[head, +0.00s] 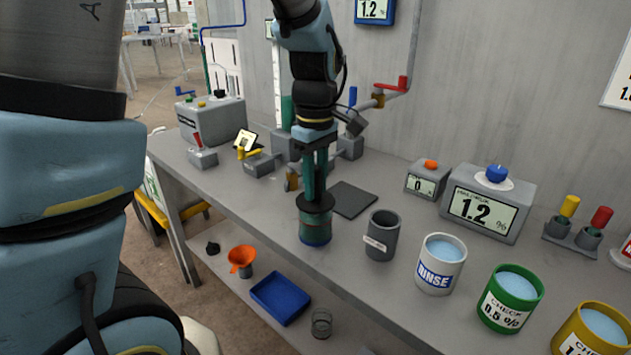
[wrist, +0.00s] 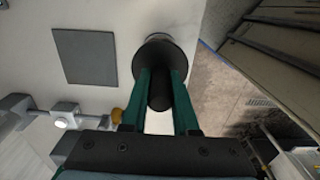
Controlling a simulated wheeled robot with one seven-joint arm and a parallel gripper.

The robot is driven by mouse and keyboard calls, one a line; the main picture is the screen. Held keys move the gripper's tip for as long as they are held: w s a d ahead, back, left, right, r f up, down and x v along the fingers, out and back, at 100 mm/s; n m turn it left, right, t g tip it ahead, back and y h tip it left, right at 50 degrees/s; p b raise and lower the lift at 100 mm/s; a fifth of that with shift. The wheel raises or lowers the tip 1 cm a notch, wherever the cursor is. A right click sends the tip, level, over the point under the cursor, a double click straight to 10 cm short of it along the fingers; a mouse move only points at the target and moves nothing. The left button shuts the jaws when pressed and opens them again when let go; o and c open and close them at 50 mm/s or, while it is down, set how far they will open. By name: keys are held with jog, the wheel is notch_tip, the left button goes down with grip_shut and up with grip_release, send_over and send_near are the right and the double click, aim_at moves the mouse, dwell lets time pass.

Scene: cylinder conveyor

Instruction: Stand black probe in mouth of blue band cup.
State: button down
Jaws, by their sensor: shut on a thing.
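My gripper (head: 315,190) has green fingers and points straight down over the bench. In the wrist view the fingers are closed around the black probe (wrist: 159,95), a dark upright cylinder. Directly below is a dark greenish cup (head: 315,228) with a blue band near its base, standing on the bench. A wide black round top (head: 314,203) sits at the cup's mouth, below the fingertips; it also shows as a dark disc in the wrist view (wrist: 164,52). The probe's lower end is hidden, so I cannot tell how deep it sits.
A grey labelled cup (head: 382,238) stands just right, then a white RINSE cup (head: 438,270), a green CHECK cup (head: 508,303) and a yellow cup (head: 588,335). A dark flat pad (head: 350,200) lies behind. A blue tray (head: 280,298) and orange funnel (head: 241,257) are on the lower shelf.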

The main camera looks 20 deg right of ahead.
jog(key=c, duration=0.6)
grip_release()
notch_tip(320, 180, up, 11)
jog(key=shift+f+b, duration=0.1)
jog(key=shift+b, duration=0.45)
